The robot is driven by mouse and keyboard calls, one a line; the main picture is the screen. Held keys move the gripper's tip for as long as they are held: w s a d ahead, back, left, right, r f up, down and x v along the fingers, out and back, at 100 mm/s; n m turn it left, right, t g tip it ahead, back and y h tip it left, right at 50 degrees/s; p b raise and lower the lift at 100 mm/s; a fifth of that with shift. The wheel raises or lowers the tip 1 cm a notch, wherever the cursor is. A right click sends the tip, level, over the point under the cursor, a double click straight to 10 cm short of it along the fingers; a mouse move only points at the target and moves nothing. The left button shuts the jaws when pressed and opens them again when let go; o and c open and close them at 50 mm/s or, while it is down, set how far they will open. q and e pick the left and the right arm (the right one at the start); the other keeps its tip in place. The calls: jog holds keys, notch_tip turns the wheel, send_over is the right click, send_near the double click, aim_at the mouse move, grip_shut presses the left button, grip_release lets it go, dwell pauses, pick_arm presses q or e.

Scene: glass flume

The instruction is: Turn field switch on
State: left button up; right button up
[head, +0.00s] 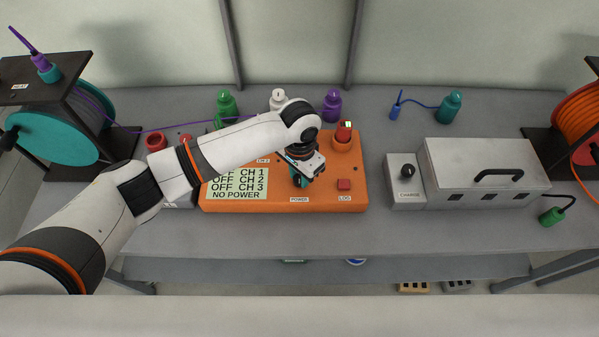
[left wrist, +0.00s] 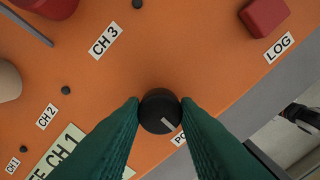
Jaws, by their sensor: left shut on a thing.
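An orange box (head: 335,200) stands on the grey bench; its pale display (head: 236,185) reads OFF for CH 1, CH 2, CH 3 and NO POWER. My left gripper (head: 298,181) is over the front of the box, above the POWER label (head: 299,199). In the left wrist view its dark green fingers close on the sides of a round black knob (left wrist: 159,108) beside the partly hidden POWER label. The knob's white mark (left wrist: 168,124) points to the lower right. In the head view my gripper hides the knob. No label reading "field" shows. My right gripper is out of view.
A red LOG button (head: 344,184) is right of the knob, and a red-topped post (head: 343,135) stands behind it. A grey CHARGE box (head: 406,183) and a lidded metal case (head: 482,165) stand to the right.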

pick_arm(q)
jog(key=shift+r, duration=0.1)
jog(key=m+p, duration=0.2)
jog(key=m, duration=0.1)
jog(key=shift+m, duration=0.3)
jog(key=m+p, duration=0.1)
jog(key=m, duration=0.1)
jog(key=shift+m, duration=0.4)
jog(key=m+p, duration=0.1)
jog(key=m, duration=0.1)
jog(key=shift+m, duration=0.3)
jog(key=m, duration=0.4)
jog(key=shift+m, duration=0.3)
jog(key=m, duration=0.4)
jog(key=shift+m, duration=0.3)
jog(key=o, duration=1)
